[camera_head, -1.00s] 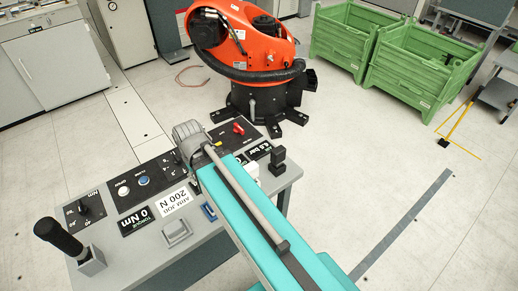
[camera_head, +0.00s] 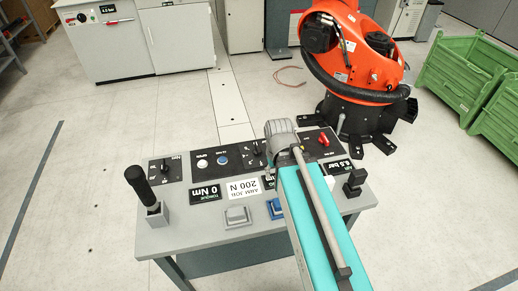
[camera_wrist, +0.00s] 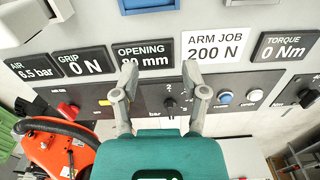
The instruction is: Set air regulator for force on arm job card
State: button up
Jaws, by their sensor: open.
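The arm job card (camera_wrist: 212,46) is white and reads "ARM JOB 200 N"; it lies on the console and shows in the head view (camera_head: 243,189). A black regulator knob (camera_wrist: 170,103) marked "bar" sits on a black panel; the head view also shows it (camera_head: 257,149), beside my arm. My gripper (camera_wrist: 160,72) is open and empty.
Displays read air 6.5 bar (camera_wrist: 33,68), grip 0 N (camera_wrist: 83,62) and torque 0 Nm (camera_wrist: 285,46). A red knob (camera_head: 323,140), a lever (camera_head: 140,184) and a black post (camera_head: 354,182) stand on the console. An orange robot (camera_head: 355,50) is behind; floor is clear at left.

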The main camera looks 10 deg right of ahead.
jog(key=o, duration=0.5)
jog(key=shift+w, duration=0.25)
jog(key=shift+o, duration=0.5)
jog(key=shift+w+m, duration=0.4)
notch_tip(320, 180, up, 2)
jog(key=m+p, duration=0.3)
jog(key=m, duration=1.3)
send_over(258, 147)
jog(key=shift+r, duration=0.2)
jog(key=shift+f+b, duration=0.2)
jog(key=shift+b, duration=0.3)
notch_tip(258, 147, down, 13)
jog(key=b, duration=1.3)
jog(key=shift+f, duration=0.2)
